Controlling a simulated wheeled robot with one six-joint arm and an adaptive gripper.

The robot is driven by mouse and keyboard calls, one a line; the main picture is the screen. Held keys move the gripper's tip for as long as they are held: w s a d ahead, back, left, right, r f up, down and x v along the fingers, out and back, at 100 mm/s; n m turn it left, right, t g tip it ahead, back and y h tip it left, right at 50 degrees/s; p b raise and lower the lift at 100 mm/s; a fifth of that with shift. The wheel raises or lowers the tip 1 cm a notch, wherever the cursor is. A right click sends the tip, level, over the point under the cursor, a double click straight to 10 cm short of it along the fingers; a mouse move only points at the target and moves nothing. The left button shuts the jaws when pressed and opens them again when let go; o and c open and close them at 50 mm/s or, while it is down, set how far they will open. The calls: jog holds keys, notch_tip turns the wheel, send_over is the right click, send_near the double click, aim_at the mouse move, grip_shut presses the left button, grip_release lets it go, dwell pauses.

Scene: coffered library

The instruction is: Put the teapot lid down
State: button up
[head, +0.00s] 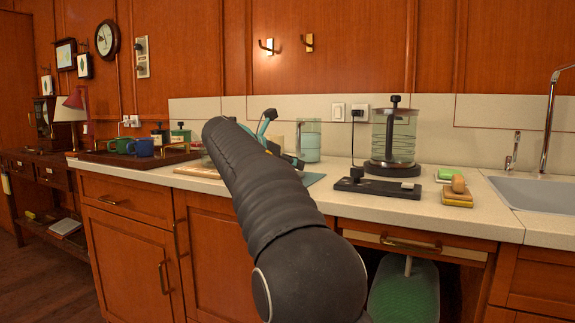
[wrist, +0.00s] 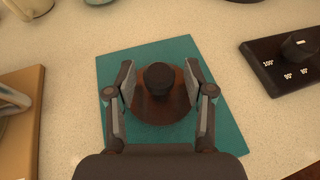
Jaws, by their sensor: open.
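The teapot lid (wrist: 160,108) is a round brown disc with a black knob. In the wrist view it lies on a teal mat (wrist: 215,65) on the pale counter. My gripper (wrist: 160,80) is open, with one finger on each side of the knob and gaps between the fingers and the knob. In the head view my arm hides the lid, and a corner of the mat (head: 313,179) shows beside it.
A black control panel with a knob (wrist: 283,58) sits right of the mat, and a wooden board (wrist: 20,110) lies to its left.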

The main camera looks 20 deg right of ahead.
jog(key=p+v, duration=0.2)
jog(key=v, duration=1)
jog(key=s+a+f+m+y, duration=0.3)
jog(key=s+f+m, duration=0.4)
jog(key=s+f, duration=0.3)
jog(key=s+a+f+m+y, duration=0.3)
jog(key=s+f+m+y, duration=0.2)
jog(key=s+f+m, duration=0.3)
jog(key=s+a+f+m+y, duration=0.3)
jog(key=s+f+m, duration=0.4)
jog(key=s+f, duration=0.7)
jog(key=shift+s+a+m+y, duration=0.2)
jog(key=shift+s+m+y, duration=0.1)
jog(key=shift+s+y, duration=0.55)
jog(key=shift+s, duration=0.1)
